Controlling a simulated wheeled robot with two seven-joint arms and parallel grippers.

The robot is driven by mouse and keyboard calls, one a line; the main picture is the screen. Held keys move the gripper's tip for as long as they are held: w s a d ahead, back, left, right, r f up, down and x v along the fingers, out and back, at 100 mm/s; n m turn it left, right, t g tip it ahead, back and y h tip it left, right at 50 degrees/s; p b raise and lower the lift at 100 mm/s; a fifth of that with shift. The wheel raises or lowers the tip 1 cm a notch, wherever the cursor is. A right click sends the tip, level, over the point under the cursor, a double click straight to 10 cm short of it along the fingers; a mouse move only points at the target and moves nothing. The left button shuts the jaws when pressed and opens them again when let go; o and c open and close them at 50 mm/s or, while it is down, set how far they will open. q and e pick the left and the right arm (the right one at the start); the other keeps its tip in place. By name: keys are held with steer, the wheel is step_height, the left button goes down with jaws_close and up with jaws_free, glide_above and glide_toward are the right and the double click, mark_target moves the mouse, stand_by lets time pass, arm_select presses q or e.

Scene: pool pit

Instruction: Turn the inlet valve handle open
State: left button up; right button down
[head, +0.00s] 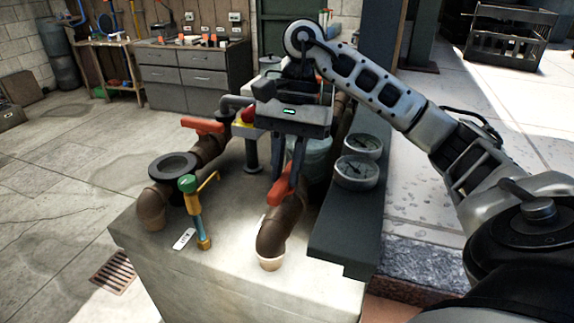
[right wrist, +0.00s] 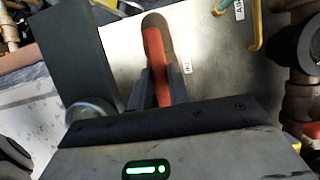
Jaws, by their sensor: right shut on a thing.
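The valve handle (head: 300,184) is a red lever on the brown pipe nearest me, on the concrete block. In the right wrist view the red handle (right wrist: 155,55) runs up the middle, beside a small white label that seems to begin with "IN". My right gripper (head: 285,187) reaches down over this pipe and is shut on the red handle. Its two fingers (right wrist: 163,85) lie one on each side of the handle in the right wrist view. The gripper body hides part of the pipe behind. My left gripper is not in view.
A second red handle (head: 203,125) sits on the left pipe, with a black flange (head: 174,166) below. A thin green-and-yellow valve (head: 195,205) stands between. Two round gauges (head: 357,172) sit on a dark ledge right of the handle. Floor at left is mostly clear.

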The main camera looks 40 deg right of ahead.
steer(key=shift+r, duration=0.1)
stand_by(0.5)
steer(key=c, duration=1.3)
jaws_free()
arm_select(q)
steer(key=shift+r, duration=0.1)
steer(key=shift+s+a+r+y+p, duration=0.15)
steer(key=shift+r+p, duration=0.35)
steer(key=shift+p, duration=0.7)
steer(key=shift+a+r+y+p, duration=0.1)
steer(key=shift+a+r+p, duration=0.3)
steer(key=shift+p, duration=0.75)
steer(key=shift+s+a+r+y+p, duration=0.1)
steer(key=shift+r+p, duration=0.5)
steer(key=shift+p, duration=0.6)
arm_select(e)
steer(key=shift+v, duration=7.9)
steer(key=shift+w+a+r, duration=0.1)
